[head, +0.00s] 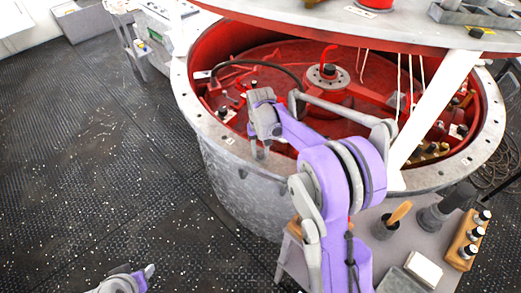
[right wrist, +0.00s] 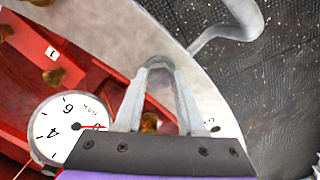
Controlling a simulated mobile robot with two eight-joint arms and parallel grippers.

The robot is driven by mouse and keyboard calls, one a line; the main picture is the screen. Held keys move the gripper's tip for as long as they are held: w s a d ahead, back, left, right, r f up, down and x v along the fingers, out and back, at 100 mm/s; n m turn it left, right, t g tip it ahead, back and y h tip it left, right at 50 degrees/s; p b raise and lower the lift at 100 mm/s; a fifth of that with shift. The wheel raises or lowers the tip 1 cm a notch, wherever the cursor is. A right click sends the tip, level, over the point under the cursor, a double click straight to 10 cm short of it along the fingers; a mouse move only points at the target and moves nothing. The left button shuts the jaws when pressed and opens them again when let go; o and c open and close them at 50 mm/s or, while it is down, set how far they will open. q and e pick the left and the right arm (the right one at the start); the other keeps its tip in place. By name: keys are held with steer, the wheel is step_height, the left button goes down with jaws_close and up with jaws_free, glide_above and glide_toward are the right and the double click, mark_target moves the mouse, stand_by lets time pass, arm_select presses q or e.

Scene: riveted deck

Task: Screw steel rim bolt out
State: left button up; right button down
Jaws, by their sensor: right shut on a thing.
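The grey steel rim (head: 184,88) runs round the top of a big drum with a red inside. My right gripper (head: 258,153) points down at the near part of this rim. In the right wrist view its two fingers (right wrist: 160,68) close round a small grey steel bolt (right wrist: 158,84) over the rim (right wrist: 100,30). The bolt is partly hidden by the fingers, and I cannot tell how far it sits in its hole. In the head view the hand hides it. Part of my left arm (head: 128,281) shows at the bottom left, its gripper unclear.
A white dial (right wrist: 68,125) and brass fittings (right wrist: 52,78) lie inside the rim. A raised lid (head: 330,22) hangs over the drum, with a white strut (head: 433,112) down to the rim. A side table (head: 420,225) holds tools and a wooden rack (head: 468,240). Left floor is clear.

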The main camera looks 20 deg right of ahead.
mark_target(261, 153)
steer(key=shift+n, duration=0.4)
steer(key=n+b, duration=0.1)
steer(key=n, duration=0.1)
steer(key=shift+f+n, duration=0.1)
steer(key=shift+n, duration=0.2)
steer(key=shift+n+b, duration=0.5)
steer(key=shift+n, duration=1.7)
steer(key=c, duration=0.5)
jaws_free()
step_height(261, 153, up, 11)
